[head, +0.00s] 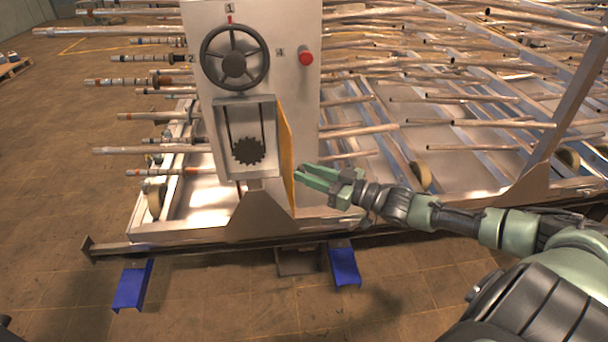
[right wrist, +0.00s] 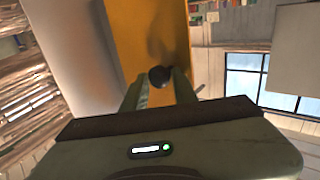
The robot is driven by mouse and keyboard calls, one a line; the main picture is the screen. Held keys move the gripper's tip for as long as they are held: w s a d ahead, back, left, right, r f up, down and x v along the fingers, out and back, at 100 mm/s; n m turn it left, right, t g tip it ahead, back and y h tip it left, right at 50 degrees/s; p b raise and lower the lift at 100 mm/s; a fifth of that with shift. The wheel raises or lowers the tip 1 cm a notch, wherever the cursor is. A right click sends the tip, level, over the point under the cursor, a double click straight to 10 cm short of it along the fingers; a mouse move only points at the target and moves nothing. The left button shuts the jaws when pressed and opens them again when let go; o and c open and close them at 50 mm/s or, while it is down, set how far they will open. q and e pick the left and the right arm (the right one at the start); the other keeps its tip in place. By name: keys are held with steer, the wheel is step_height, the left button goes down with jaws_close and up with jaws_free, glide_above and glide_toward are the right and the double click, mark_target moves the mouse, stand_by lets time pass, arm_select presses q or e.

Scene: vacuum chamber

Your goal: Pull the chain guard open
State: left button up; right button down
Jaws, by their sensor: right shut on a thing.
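The chain guard (head: 286,150) is a yellow panel at the right side of a grey box (head: 219,138) on the white machine column. It stands swung out, seen nearly edge-on, and the box front is open. Inside the box a dark sprocket (head: 248,151) and chain show. My right gripper (head: 301,172) is at the guard's lower right side. In the right wrist view the guard (right wrist: 148,35) fills the top middle, and the green fingers are shut on its dark round knob (right wrist: 160,76). My left gripper is not in view.
A dark handwheel (head: 234,64) is above the box, with a red button (head: 306,58) to its right. Racks of metal tubes (head: 450,99) spread behind and right of the column. Blue feet (head: 344,266) stand on the floor, which is clear in front.

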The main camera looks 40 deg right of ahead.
steer(key=shift+w+d+r, duration=0.35)
steer(key=shift+d+r, duration=0.1)
steer(key=shift+r, duration=0.1)
steer(key=c, duration=1.1)
jaws_free()
steer(key=shift+w, duration=0.15)
steer(key=shift+c, duration=0.2)
steer(key=shift+w+f, duration=0.15)
steer(key=shift+f, duration=0.2)
steer(key=p+v, duration=0.1)
steer(key=v, duration=0.6)
steer(key=shift+s, duration=0.45)
steer(key=shift+f, duration=0.15)
